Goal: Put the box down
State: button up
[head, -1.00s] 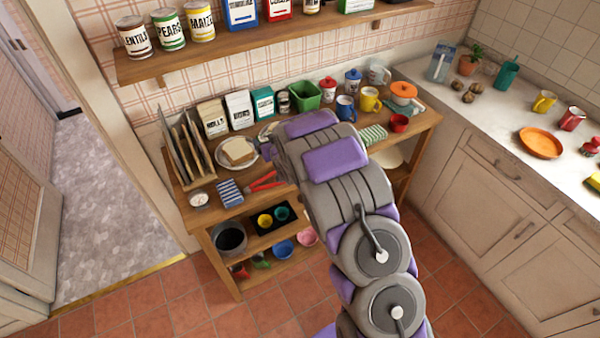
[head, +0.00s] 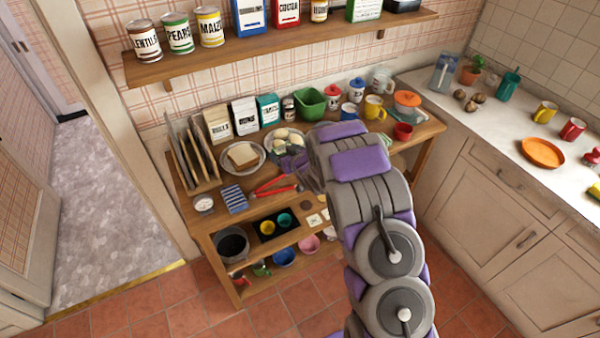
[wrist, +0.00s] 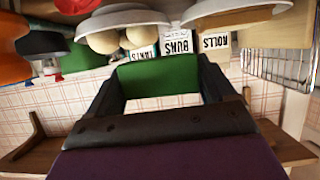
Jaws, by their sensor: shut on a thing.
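My gripper (wrist: 160,76) is shut on a green box (wrist: 158,84), whose plain green face shows between the two dark fingers in the wrist view. In the head view my arm reaches over the wooden table, and the held box is hidden behind it. A bit of the purple gripper (head: 296,164) shows beside the plate of pale round things. The wooden table (head: 206,221) holds several things. I cannot tell from these views whether the box touches anything.
A plate of bread (head: 243,156), plate racks (head: 190,150), red-handled tool (head: 276,188), striped blue item (head: 234,199) and green tub (head: 310,103) crowd the table. Cartons labelled rolls (head: 219,123) and buns (head: 245,117) stand behind. A wall shelf (head: 280,43) with tins hangs above.

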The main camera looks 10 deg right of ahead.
jog(key=s+d, duration=0.1)
jog(key=d, duration=0.1)
jog(key=s+d, duration=0.4)
jog(key=shift+s+d+f+b, duration=0.15)
jog(key=shift+d+f+b, duration=0.15)
jog(key=shift+f, duration=0.05)
jog(key=a+f, duration=0.1)
jog(key=a+f+b, duration=0.1)
jog(key=f, duration=0.1)
jog(key=shift+f, duration=0.3)
jog(key=shift+d+r, duration=0.1)
jog(key=shift+d, duration=0.45)
jog(key=shift+d+f, duration=0.25)
jog(key=shift+d, duration=0.05)
jog(key=shift+a+f, duration=0.4)
jog(key=shift+a, duration=0.25)
jog(key=o, duration=0.7)
jog(key=shift+o, duration=0.8)
jog(key=shift+d, duration=0.45)
jog(key=shift+s+a+r, duration=0.1)
jog(key=shift+r, duration=0.65)
jog(key=p+v, duration=0.1)
jog(key=v, duration=1)
jog(key=shift+s+p, duration=0.3)
jog(key=shift+s, duration=0.05)
